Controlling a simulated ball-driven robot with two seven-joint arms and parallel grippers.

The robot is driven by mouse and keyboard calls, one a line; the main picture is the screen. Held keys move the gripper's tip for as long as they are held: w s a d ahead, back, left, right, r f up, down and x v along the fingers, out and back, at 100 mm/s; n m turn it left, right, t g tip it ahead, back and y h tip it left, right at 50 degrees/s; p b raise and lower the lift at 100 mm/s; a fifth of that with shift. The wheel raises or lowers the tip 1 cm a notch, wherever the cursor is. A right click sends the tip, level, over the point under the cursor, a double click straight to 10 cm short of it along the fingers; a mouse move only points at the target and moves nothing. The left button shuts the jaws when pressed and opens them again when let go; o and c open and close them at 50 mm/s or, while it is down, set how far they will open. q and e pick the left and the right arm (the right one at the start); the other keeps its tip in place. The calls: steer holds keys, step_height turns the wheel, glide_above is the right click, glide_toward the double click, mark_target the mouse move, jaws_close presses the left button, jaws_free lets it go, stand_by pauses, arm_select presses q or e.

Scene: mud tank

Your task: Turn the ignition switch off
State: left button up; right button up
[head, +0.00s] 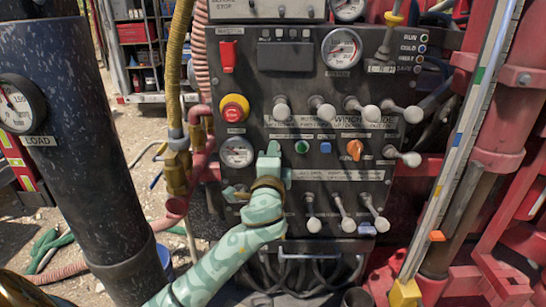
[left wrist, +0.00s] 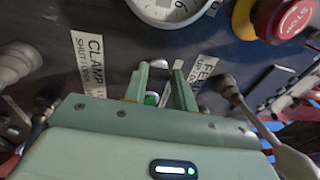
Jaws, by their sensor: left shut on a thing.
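The dark control panel (head: 325,85) carries the switches, and I cannot tell by its label which one is the ignition switch. An orange rotary knob (head: 354,149) stands in the middle row, clear of my grippers. My left gripper (head: 273,162) is at the panel, right of a white gauge (head: 237,152) and left of a green button (head: 301,147). In the left wrist view its fingers (left wrist: 162,90) are shut on a small control between the CLAMP label (left wrist: 88,65) and another label (left wrist: 200,75). The fingers hide most of that control. My right gripper is not in view.
A red stop button (head: 235,107) is above my left gripper. Several white-knobbed levers (head: 322,109) stick out from the panel, some close to the right of the gripper.

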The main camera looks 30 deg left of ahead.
arm_select(q)
steer(key=shift+f, duration=0.15)
steer(key=o, duration=1)
steer(key=shift+s, duration=0.1)
steer(key=b+v, duration=0.3)
steer(key=v, duration=1.3)
steer(key=shift+s+d, duration=0.1)
steer(key=shift+d, duration=0.05)
steer(key=shift+f, duration=0.1)
